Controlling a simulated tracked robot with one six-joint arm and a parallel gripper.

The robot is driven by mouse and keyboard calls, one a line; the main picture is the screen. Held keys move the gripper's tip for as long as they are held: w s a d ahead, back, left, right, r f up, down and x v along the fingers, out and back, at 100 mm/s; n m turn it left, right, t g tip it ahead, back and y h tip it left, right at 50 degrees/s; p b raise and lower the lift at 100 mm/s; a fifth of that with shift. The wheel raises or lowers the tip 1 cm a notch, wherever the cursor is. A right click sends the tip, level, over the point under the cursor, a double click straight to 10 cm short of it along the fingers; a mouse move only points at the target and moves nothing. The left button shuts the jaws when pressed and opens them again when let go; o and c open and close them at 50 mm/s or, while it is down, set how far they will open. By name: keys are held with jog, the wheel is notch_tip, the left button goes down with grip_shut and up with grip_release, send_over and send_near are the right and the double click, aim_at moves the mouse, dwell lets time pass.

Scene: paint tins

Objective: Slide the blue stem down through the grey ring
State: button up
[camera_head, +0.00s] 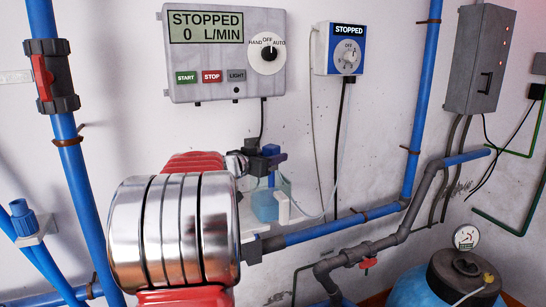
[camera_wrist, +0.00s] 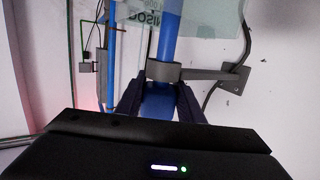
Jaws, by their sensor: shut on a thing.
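My gripper (camera_wrist: 159,94) has its two dark fingers closed on the wider blue end of the blue stem (camera_wrist: 169,38) in the wrist view. The stem runs away from the fingers toward the top of that view. The grey ring (camera_wrist: 163,71) sits on a grey arm fixed to the wall, just beyond the fingertips. The stem shows on both sides of the ring and appears to pass through it. In the head view my gripper (camera_head: 268,157) is near the wall, partly behind my arm. The ring cannot be made out there.
A pale blue translucent container (camera_head: 265,205) stands below my gripper. A grey control panel (camera_head: 225,55) and a blue-and-white controller (camera_head: 341,50) hang above. Blue pipes (camera_head: 74,165) flank the area, and a thin cable (camera_head: 338,150) hangs close on the right.

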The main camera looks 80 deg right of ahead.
jog(key=shift+f, duration=0.2)
jog(key=o, duration=1)
jog(key=shift+f, duration=0.15)
jog(key=shift+w, duration=0.15)
jog(key=v, duration=1.3)
jog(key=shift+a+r, duration=0.3)
jog(key=shift+a, duration=0.05)
